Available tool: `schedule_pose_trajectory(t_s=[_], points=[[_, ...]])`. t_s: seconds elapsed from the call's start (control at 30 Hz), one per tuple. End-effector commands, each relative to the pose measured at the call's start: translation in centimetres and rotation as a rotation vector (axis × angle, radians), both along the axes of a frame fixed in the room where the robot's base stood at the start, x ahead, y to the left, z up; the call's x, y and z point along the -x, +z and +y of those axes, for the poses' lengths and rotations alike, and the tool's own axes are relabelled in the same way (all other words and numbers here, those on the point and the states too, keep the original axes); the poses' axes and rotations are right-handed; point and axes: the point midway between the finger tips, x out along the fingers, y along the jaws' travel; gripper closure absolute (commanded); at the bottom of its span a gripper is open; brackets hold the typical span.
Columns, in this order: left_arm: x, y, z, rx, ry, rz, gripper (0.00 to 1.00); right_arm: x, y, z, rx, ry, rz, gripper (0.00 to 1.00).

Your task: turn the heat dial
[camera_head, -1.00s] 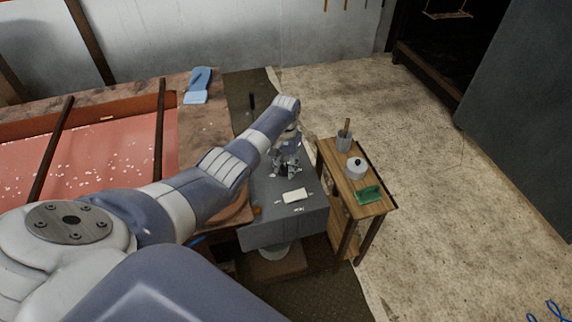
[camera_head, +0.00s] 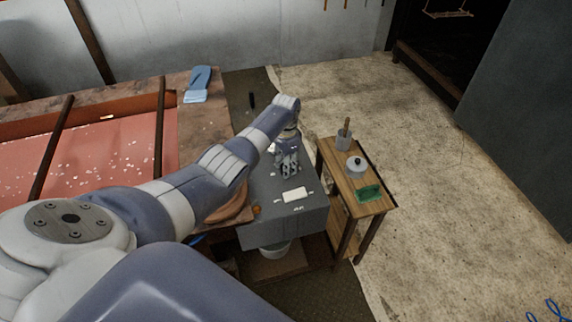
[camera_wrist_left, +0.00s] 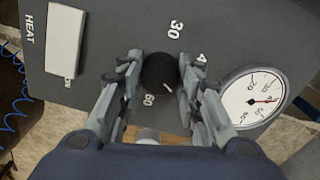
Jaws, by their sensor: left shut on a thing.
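The heat dial is a round black knob (camera_wrist_left: 160,72) with a white mark, on a dark grey panel (camera_wrist_left: 110,25) in the left wrist view. The numbers 30 and 60 show around it, and another number is partly hidden by a finger. The white mark points toward the lower right of that picture. My left gripper (camera_wrist_left: 161,65) has its two fingers on either side of the knob, shut on it. In the head view my left gripper (camera_head: 290,168) points down at the grey box (camera_head: 285,228) and hides the dial. My right gripper is not in view.
A white gauge (camera_wrist_left: 253,98) with a red needle sits beside the dial, and a white rectangular block (camera_wrist_left: 65,40) lies near the word HEAT. A small wooden table (camera_head: 352,178) with a pot, a cup and a green item stands close right of the box. The floor beyond is clear.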

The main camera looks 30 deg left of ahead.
Motion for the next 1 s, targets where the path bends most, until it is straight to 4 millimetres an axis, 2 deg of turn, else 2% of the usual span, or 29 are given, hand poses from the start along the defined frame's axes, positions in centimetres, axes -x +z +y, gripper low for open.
schedule_pose_trajectory(t_s=[0.3, 0.33, 0.4, 0.43, 0.77, 1.0], points=[[0.0, 0.0, 0.0, -0.001, -0.001, 0.000, 0.91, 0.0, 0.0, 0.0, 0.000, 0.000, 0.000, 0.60], [0.0, 0.0, 0.0, -0.001, -0.001, 0.000, 0.65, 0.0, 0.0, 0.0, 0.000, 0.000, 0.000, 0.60], [0.0, 0.0, 0.0, -0.001, 0.000, 0.000, 0.49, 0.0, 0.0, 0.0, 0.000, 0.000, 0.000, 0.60], [0.0, 0.0, 0.0, -0.001, 0.000, 0.000, 0.46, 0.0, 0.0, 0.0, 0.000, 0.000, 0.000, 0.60], [0.0, 0.1, 0.0, -0.001, 0.000, 0.000, 0.46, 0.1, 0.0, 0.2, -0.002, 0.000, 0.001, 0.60], [-0.1, 2.0, 0.1, -0.001, -0.002, -0.004, 0.46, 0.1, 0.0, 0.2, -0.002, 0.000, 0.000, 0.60]])
